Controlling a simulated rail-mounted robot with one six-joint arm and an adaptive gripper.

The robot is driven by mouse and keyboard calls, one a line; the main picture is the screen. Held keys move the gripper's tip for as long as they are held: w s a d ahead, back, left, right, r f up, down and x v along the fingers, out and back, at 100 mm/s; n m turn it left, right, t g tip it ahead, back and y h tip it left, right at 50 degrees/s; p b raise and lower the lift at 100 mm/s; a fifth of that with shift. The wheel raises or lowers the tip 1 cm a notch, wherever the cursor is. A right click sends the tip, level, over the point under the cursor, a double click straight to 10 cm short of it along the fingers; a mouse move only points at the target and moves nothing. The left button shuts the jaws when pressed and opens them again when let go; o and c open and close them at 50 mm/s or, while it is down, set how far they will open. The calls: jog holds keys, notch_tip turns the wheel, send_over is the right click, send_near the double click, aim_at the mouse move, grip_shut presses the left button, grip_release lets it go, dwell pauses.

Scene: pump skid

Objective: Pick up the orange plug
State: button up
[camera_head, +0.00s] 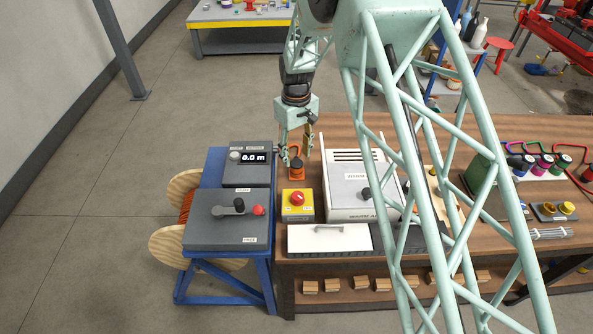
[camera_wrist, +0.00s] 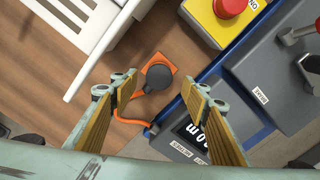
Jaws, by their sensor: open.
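The orange plug (camera_head: 296,175) sits on the wooden bench, left of the white-framed unit. In the wrist view it is an orange, roughly square piece (camera_wrist: 169,62) with a dark round top. An orange cable (camera_wrist: 131,120) curves away beside it. My gripper (camera_head: 297,154) is open and empty, pointing down above the plug. In the wrist view the plug lies between and beyond the two fingertips (camera_wrist: 160,90), with no visible contact. The exact height gap cannot be told.
A yellow box with a red button (camera_head: 297,203) stands just in front of the plug. Grey panels (camera_head: 228,222) on a blue stand are close on the left. A white-framed unit (camera_head: 362,190) is close on the right. Bare bench lies around the plug.

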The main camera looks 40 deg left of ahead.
aim_at(296, 162)
jog(key=shift+w+a+f, duration=0.15)
jog(key=shift+f, duration=2.5)
jog(key=shift+c, duration=0.6)
jog(key=c, duration=0.9)
jog(key=shift+r, duration=0.15)
jog(key=shift+r, duration=4.9)
jog(key=shift+a, duration=0.1)
